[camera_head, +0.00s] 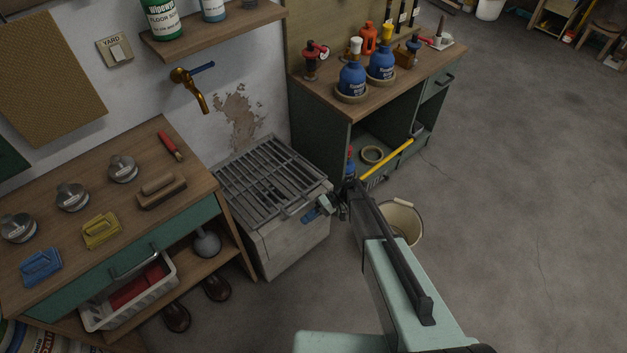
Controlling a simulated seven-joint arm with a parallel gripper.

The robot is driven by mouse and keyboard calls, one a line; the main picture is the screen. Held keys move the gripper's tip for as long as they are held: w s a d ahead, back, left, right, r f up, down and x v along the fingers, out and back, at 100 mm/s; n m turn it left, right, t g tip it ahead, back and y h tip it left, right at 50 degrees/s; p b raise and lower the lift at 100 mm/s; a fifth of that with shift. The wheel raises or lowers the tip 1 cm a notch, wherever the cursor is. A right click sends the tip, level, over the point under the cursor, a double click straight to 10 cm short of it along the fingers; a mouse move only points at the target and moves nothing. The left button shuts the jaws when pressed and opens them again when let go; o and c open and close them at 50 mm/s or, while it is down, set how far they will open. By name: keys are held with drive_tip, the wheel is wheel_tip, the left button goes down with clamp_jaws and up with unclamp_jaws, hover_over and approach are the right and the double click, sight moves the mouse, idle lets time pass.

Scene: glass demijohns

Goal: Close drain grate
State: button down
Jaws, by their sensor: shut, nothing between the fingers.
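The drain grate (268,178) is a dark grey metal frame with parallel bars. It lies over the top of a pale concrete basin (290,247) against the wall. It looks about level with the rim; I cannot tell whether it is fully seated. My gripper (309,216) is shut and empty at the grate's front right corner, by the basin's front face. I cannot tell whether its blue fingertips touch the grate or the basin. My arm comes in from the lower right and hides part of the floor.
A brass tap (190,88) sticks out of the wall above the basin. A wooden bench (120,215) with tins and brushes stands left. A green cabinet (322,122) with blue bottles stands behind right. A cream bucket (403,219) is beside my arm.

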drive_tip(key=w+d+r+n+t+h, duration=0.1)
drive_tip(key=w+d+r+t+h, duration=0.1)
drive_tip(key=w+d+r+h, duration=0.4)
wheel_tip(320, 180, up, 15)
drive_tip(key=t+h, duration=0.4)
drive_tip(key=h, duration=0.2)
hover_over(314, 185)
drive_tip(key=w+a, duration=0.1)
drive_tip(key=shift+n, duration=0.4)
drive_tip(key=f, duration=0.8)
drive_tip(key=s+f, duration=0.1)
drive_tip(key=f, duration=0.4)
drive_tip(key=shift+d, duration=0.4)
